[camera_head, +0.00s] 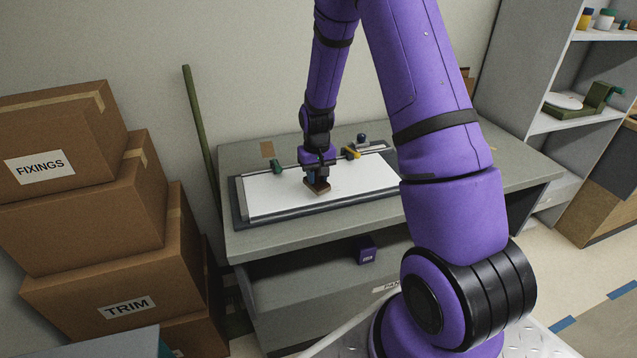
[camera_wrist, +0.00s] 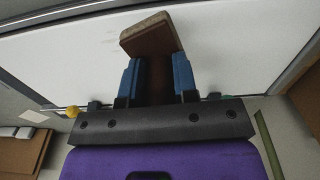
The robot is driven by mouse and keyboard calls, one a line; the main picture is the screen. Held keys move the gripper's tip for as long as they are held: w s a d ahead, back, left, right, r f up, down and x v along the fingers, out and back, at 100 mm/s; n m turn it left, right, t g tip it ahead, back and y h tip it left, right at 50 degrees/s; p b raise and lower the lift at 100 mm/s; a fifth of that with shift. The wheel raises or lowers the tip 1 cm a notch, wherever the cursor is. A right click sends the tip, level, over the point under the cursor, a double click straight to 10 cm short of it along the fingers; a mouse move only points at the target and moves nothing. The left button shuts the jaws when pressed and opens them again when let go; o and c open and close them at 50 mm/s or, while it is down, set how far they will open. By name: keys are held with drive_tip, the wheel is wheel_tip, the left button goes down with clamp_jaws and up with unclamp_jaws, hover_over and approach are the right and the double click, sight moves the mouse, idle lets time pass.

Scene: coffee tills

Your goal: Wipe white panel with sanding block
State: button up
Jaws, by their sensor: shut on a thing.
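The white panel (camera_head: 361,179) lies flat in a dark frame on the grey bench. It also fills much of the wrist view (camera_wrist: 240,40), with faint darker marks near the block. My gripper (camera_head: 318,177) is above the panel, left of its middle. It is shut on the sanding block (camera_head: 317,188), a brown block with a paler face. In the wrist view the block (camera_wrist: 150,35) sticks out beyond the two blue fingers (camera_wrist: 158,78). The block is at or just above the panel; I cannot tell whether it touches.
A rail with a green clamp (camera_head: 277,166) and a yellow clamp (camera_head: 351,152) runs along the panel's back edge. Stacked cardboard boxes (camera_head: 85,215) stand left of the bench (camera_head: 245,244). A green pole (camera_head: 200,140) leans at the wall. Shelves (camera_head: 560,122) stand to the right.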

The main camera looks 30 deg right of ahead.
drive_tip(key=shift+r, duration=2.5)
